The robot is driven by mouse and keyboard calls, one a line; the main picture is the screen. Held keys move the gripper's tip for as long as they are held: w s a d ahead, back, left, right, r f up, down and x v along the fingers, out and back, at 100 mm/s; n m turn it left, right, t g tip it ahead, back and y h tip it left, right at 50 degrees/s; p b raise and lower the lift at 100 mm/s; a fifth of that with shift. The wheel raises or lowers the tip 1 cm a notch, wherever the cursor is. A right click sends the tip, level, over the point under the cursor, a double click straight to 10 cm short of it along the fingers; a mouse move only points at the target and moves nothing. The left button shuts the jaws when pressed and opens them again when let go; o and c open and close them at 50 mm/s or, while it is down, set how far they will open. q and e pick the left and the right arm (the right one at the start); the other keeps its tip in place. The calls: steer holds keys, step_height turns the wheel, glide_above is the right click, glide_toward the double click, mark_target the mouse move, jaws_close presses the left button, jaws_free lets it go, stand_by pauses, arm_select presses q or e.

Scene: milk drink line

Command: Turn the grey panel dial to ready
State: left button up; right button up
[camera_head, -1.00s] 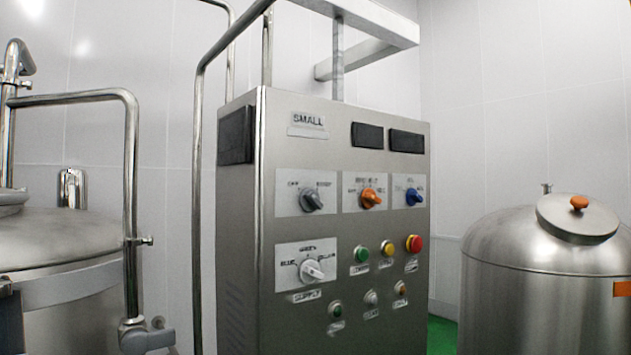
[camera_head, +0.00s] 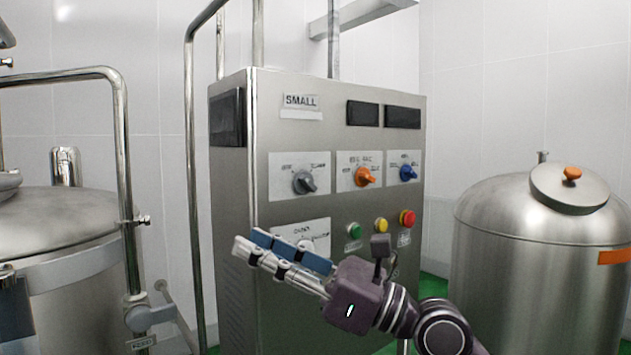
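The grey panel dial (camera_head: 304,182) is a dark grey knob on a light label plate, at the upper left of the steel control cabinet's front. The small lettering above it is too blurred to read surely, and I cannot tell its exact setting. My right gripper (camera_head: 248,241) is below and left of the dial, its fingers pointing left across the cabinet's lower front. It does not appear to touch the dial. A blue finger and a silver one lie close together in this view; their gap is unclear. I see nothing held. My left gripper is out of view.
An orange dial (camera_head: 365,177) and a blue dial (camera_head: 407,173) sit right of the grey one. Green (camera_head: 354,231), yellow (camera_head: 381,225) and red (camera_head: 407,218) buttons are below. My gripper largely covers the lower label plate (camera_head: 302,231). Steel tanks stand left (camera_head: 60,230) and right (camera_head: 540,240).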

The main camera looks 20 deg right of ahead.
steer(key=w+d+r+n+t+h, duration=0.2)
steer(key=w+d+n+h, duration=0.1)
steer(key=d+h, duration=0.15)
steer(key=m+t+h+p, duration=0.1)
steer(key=t+h, duration=0.2)
steer(key=h, duration=0.4)
glide_toward(310, 183)
steer(key=w, duration=0.1)
steer(key=p+x, duration=0.3)
steer(key=x, duration=0.4)
steer(key=shift+w+a+p, duration=0.1)
steer(key=shift+a+p, duration=0.1)
steer(key=shift+p, duration=0.2)
jaws_close()
